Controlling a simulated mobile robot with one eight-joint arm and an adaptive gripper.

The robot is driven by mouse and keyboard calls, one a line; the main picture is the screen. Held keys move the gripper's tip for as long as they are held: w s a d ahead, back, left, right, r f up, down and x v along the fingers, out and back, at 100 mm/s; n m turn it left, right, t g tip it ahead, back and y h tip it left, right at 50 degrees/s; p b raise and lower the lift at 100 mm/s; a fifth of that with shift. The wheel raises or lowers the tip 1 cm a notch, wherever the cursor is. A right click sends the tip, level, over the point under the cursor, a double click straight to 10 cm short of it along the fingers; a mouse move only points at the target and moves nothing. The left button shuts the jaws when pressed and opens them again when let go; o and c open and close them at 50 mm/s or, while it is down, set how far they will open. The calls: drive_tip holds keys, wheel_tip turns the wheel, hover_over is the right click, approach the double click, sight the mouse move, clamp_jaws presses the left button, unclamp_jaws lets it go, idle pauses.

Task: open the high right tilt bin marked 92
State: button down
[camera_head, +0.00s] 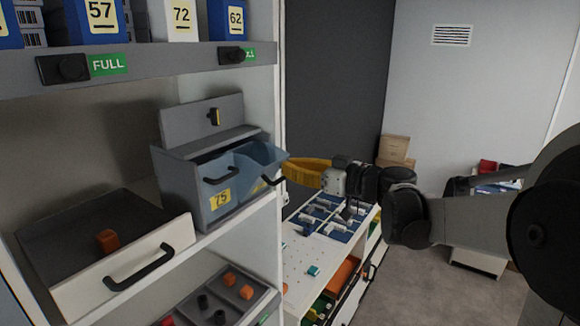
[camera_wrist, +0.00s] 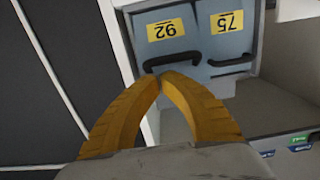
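The tilt bin marked 92 (camera_wrist: 170,28) is a blue-grey bin, shown upside down in the wrist view with a black bar handle (camera_wrist: 185,59). In the head view this right-hand bin (camera_head: 262,158) leans out from its housing, and part of its inside shows. My gripper (camera_wrist: 163,76) has two yellow fingers whose tips meet at the handle's edge. The handle runs across the tips, and I cannot tell if any of it is between them. In the head view the yellow fingers (camera_head: 300,171) reach the bin's front from the right, and its label is mostly hidden.
The bin marked 75 (camera_head: 215,199) stands directly left of it, upright. A white-fronted drawer (camera_head: 120,270) is at the lower left. The upper shelf edge (camera_head: 160,67) runs above. A white workbench (camera_head: 300,262) with blue trays stands below my arm. Grey floor is open at the right.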

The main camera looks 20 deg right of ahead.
drive_tip(key=shift+w+a, duration=0.3)
drive_tip(key=shift+w, duration=0.1)
drive_tip(key=shift+f, duration=0.1)
drive_tip(key=shift+s+d+f+b, duration=0.3)
drive_tip(key=shift+f+b, duration=0.2)
drive_tip(key=shift+b, duration=0.15)
drive_tip(key=shift+s+d+f+b, duration=0.15)
drive_tip(key=shift+s+f+b, duration=0.15)
drive_tip(key=shift+f+b, duration=0.25)
drive_tip(key=shift+s+r, duration=0.15)
drive_tip(key=shift+r, duration=0.05)
drive_tip(key=shift+d+f, duration=0.1)
